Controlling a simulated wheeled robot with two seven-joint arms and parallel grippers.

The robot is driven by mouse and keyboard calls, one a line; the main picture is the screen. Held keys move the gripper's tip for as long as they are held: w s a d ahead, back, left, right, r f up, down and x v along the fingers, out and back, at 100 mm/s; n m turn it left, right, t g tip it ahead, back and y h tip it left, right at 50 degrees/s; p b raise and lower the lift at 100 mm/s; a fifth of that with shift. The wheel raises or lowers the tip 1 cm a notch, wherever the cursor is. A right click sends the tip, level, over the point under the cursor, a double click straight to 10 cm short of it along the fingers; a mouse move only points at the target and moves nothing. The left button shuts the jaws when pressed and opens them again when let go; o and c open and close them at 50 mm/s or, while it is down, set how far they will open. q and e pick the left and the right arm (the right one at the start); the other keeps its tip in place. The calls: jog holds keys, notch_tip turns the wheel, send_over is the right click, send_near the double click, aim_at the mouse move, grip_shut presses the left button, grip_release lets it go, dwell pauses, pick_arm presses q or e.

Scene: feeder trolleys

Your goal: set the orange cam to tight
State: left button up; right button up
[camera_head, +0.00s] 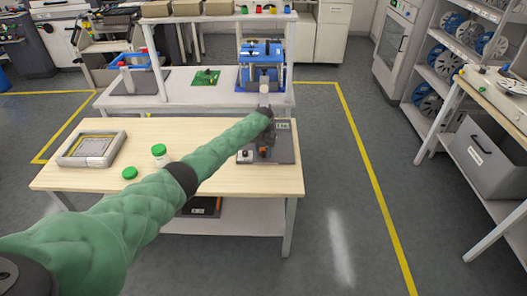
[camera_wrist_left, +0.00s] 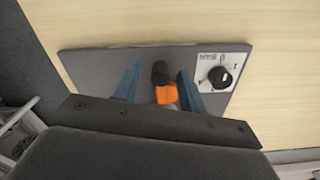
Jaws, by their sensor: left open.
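The orange cam (camera_wrist_left: 166,94) is a small orange block beside a short black cylinder (camera_wrist_left: 160,72) on a dark grey plate (camera_wrist_left: 90,68). In the head view the cam (camera_head: 262,152) is a small orange spot on the plate at the table's right end. My left gripper (camera_wrist_left: 159,70) is open. Its two blue fingers stand on either side of the cam and cylinder, with gaps visible; contact cannot be told. The cam's lower part is hidden by the gripper body. My right gripper is in neither view.
A black knob (camera_wrist_left: 220,77) on a white printed label sits right of the fingers. On the wooden table (camera_head: 110,140) are a framed tray (camera_head: 67,159), a green-lidded jar (camera_head: 160,158) and a green lid (camera_head: 129,173). A white shelf bench (camera_head: 130,100) stands behind.

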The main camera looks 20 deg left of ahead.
pick_arm(q)
jog(key=shift+c, duration=0.4)
grip_shut()
